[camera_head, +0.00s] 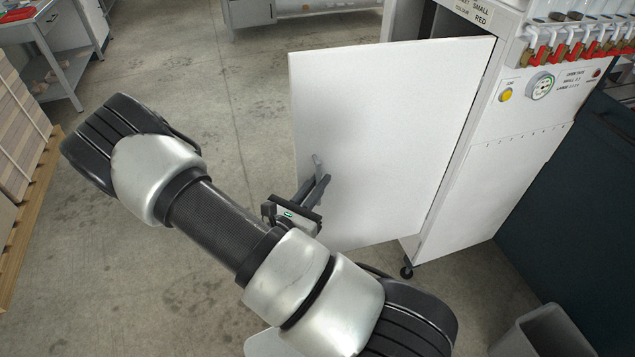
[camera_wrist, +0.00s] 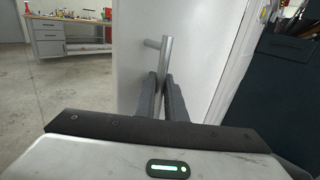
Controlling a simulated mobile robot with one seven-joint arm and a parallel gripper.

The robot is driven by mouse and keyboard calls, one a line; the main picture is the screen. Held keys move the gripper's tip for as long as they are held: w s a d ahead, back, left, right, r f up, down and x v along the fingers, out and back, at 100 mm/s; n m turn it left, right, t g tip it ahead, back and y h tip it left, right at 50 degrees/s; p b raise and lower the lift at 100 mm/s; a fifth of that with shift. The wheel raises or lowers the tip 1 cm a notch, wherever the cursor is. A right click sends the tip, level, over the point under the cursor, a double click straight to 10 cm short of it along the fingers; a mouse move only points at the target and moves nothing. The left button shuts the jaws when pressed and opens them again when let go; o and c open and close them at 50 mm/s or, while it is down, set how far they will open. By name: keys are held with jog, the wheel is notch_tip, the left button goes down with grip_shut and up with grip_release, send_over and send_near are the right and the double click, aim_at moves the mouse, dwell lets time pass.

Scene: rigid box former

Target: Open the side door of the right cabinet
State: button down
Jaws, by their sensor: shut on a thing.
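The side door (camera_head: 390,130) of the white cabinet (camera_head: 500,165) is a large white panel. It stands swung out from the cabinet, with a dark gap showing at the top of the opening. A grey bar handle (camera_head: 317,162) is on the door's face. My gripper (camera_head: 318,186) is at the handle, with its fingers shut on it. In the wrist view the handle (camera_wrist: 165,58) rises from between the two dark fingers (camera_wrist: 163,92), and the door (camera_wrist: 190,30) is right behind them. The lower part of the handle is hidden by the fingers.
The cabinet front has a yellow button (camera_head: 506,95), a gauge (camera_head: 540,86) and red-handled valves (camera_head: 575,50). A grey bin (camera_head: 545,335) stands at bottom right. A pallet stack (camera_head: 25,150) and a workbench (camera_head: 50,40) are at left. Bare floor (camera_head: 230,110) lies left of the door.

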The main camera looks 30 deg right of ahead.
jog(key=shift+d, duration=0.1)
jog(key=c, duration=2.1)
grip_release()
jog(key=v, duration=1.7)
jog(key=shift+s+p, duration=0.15)
jog(key=shift+p, duration=0.25)
